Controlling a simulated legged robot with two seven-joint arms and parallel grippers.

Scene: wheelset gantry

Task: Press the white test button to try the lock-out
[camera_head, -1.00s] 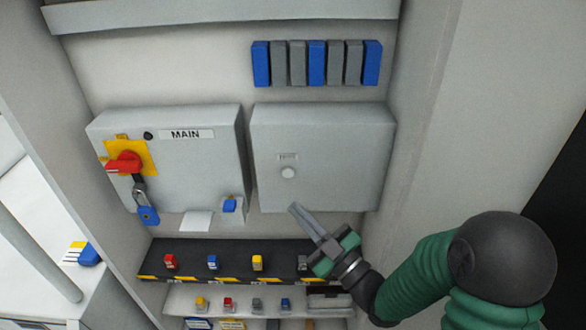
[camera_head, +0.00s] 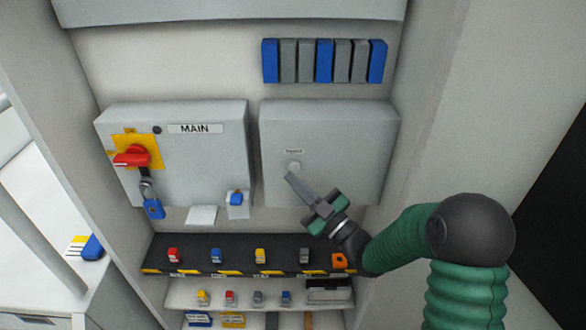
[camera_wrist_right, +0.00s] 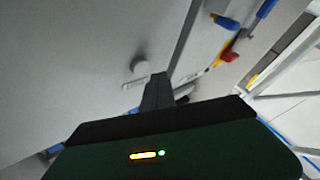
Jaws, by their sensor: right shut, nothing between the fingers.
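The white test button (camera_head: 294,167) is a small round knob on the front of the right grey box (camera_head: 350,150), below a small label. It also shows in the right wrist view (camera_wrist_right: 141,67), just beyond my fingertips. My right gripper (camera_head: 291,177) is shut and empty, its tips just below the button in the head view. I cannot tell whether they touch it. The MAIN box (camera_head: 205,160) on the left carries a red switch handle (camera_head: 132,156) on a yellow plate, with a blue padlock (camera_head: 153,208) hanging below it. My left gripper is not in view.
Below the boxes, a black shelf (camera_head: 235,250) with yellow stripes holds several coloured padlocks, with another shelf (camera_head: 180,290) under it. Blue and grey modules (camera_head: 323,61) line the wall above. The cabinet's right wall (camera_head: 430,110) stands beside my right arm.

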